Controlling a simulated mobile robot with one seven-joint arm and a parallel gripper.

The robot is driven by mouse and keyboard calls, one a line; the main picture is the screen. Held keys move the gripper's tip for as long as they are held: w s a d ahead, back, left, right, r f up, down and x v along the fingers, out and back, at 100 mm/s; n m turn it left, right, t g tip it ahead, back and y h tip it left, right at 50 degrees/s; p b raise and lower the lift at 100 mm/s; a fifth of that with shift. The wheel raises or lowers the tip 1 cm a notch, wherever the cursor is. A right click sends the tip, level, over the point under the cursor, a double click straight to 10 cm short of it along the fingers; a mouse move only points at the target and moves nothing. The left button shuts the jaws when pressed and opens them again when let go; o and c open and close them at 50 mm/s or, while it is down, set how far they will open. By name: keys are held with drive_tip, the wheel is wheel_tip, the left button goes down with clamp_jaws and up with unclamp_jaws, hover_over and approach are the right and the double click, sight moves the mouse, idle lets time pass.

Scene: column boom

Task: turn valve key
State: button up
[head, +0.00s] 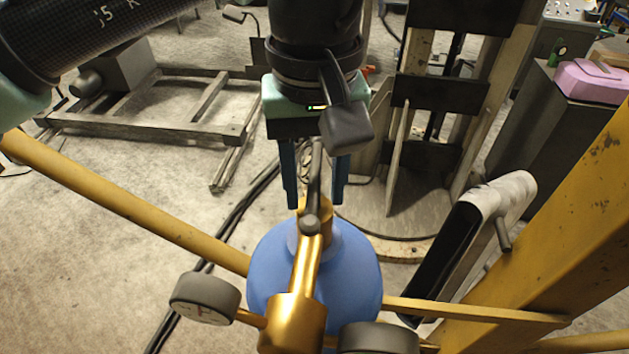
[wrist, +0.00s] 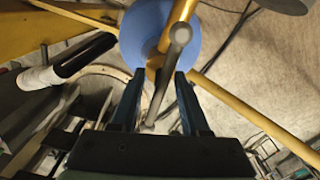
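The valve key (head: 311,222) is a thin grey bar with a rounded knob at its near end, on top of a brass valve body (head: 292,318). In the wrist view the bar (wrist: 164,80) runs between my fingers, with its knob toward the top. My gripper (head: 315,206) points down over the valve with its two blue fingers apart, one on each side of the bar. The wrist view shows my open fingers (wrist: 160,74) with gaps to the bar; I see no contact. The bar's far part is partly hidden by my wrist in the head view.
A rounded blue body (head: 355,275) lies under the valve. Round gauges flank it, left (head: 205,298) and right (head: 378,338). Yellow rails (head: 130,207) and a thick yellow beam (head: 560,230) border the space. A pale-and-black handle-like part (head: 470,235) stands right.

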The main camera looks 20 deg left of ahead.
sight(314, 174)
clamp_jaws()
idle(1.2)
drive_tip(key=shift+o, duration=0.6)
unclamp_jaws()
drive_tip(key=shift+r, duration=0.1)
wheel_tip(314, 174, up, 13)
drive_tip(key=p, duration=0.5)
drive_tip(key=shift+p, duration=0.35)
